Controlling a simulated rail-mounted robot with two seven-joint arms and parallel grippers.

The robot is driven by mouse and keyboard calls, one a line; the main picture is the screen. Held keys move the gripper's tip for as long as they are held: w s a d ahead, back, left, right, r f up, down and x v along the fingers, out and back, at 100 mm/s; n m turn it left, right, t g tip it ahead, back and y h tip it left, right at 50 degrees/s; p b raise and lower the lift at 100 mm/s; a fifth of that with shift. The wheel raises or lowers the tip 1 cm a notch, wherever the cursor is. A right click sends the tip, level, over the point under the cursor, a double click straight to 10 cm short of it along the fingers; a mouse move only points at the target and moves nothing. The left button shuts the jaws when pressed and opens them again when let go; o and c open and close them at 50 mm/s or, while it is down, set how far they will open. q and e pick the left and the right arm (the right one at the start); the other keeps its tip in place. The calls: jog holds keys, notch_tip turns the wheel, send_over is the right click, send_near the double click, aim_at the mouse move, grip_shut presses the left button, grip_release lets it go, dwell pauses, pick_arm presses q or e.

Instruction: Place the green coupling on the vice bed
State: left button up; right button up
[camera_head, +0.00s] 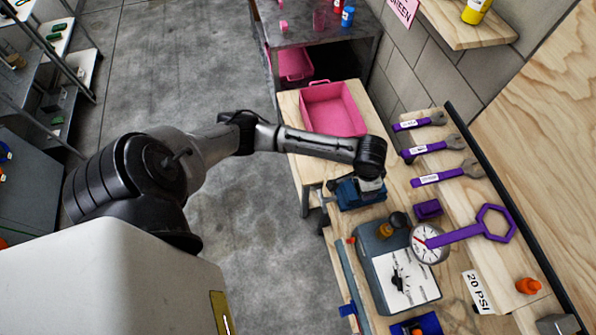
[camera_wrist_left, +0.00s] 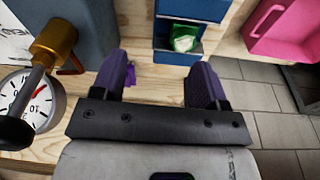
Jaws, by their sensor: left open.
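The blue vice (camera_head: 348,194) stands on the wooden bench under the end of my left arm. In the left wrist view the vice (camera_wrist_left: 178,57) is at the top middle. A green coupling (camera_wrist_left: 184,40) with a pale patch lies between its blue jaw blocks, and I cannot tell how it is seated. My left gripper (camera_wrist_left: 156,65) has purple fingers spread apart with nothing held between them. It is apart from the coupling, with its fingers pointing toward the vice. In the head view the wrist hides the gripper and the coupling. My right gripper is not in view.
A pink bin (camera_head: 333,110) stands behind the vice. A pressure gauge (camera_head: 429,243) with a brass fitting (camera_head: 385,231) and a grey case (camera_head: 376,247) are in front of it. Purple wrenches (camera_head: 438,174) lie to the right. A small purple block (camera_head: 428,210) is close by.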

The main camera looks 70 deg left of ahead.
pick_arm(q)
jog(key=s+d+f+m+t+h, duration=0.1)
jog(key=s+d+f+h, duration=0.1)
jog(key=s+d, duration=0.95)
jog(key=s+a+r+y, duration=0.1)
jog(key=s+a, duration=0.1)
jog(key=s, duration=0.4)
jog(key=s+a+r+n+y, duration=0.1)
jog(key=s+a, duration=0.2)
jog(key=s, duration=0.4)
jog(key=shift+a+t, duration=0.25)
jog(key=shift+t, duration=0.15)
jog(key=shift+w, duration=0.1)
notch_tip(320, 180, down, 29)
jog(key=b, duration=2.8)
jog(key=shift+r+b, duration=0.15)
jog(key=shift+b, duration=0.2)
jog(key=shift+r, duration=0.1)
